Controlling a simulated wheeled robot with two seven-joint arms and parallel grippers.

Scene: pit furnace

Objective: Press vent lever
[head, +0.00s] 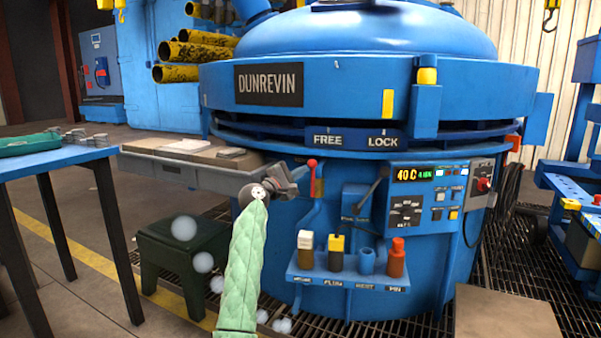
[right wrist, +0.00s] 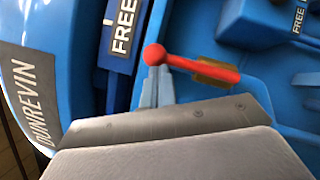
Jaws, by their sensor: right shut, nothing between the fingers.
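A lever with a red ball and red handle (head: 312,165) stands on the furnace front below the FREE end of the FREE/LOCK plate. In the right wrist view the red lever (right wrist: 200,66) lies just beyond my gripper. A second lever with a dark knob (head: 382,176) stands further right. No readable label shows which one is the vent lever. My right gripper (head: 290,180), on the green-sleeved arm, is shut and empty, just left of the red lever. In the right wrist view the gripper (right wrist: 165,120) fills the bottom; contact is not clear. My left gripper is out of view.
The blue furnace (head: 350,85) fills the middle. Below the levers is a shelf (head: 345,280) with several coloured posts. A control panel (head: 427,200) is to the right. A grey side tray (head: 190,176), a dark green stool (head: 185,250) and a blue table (head: 50,165) stand left.

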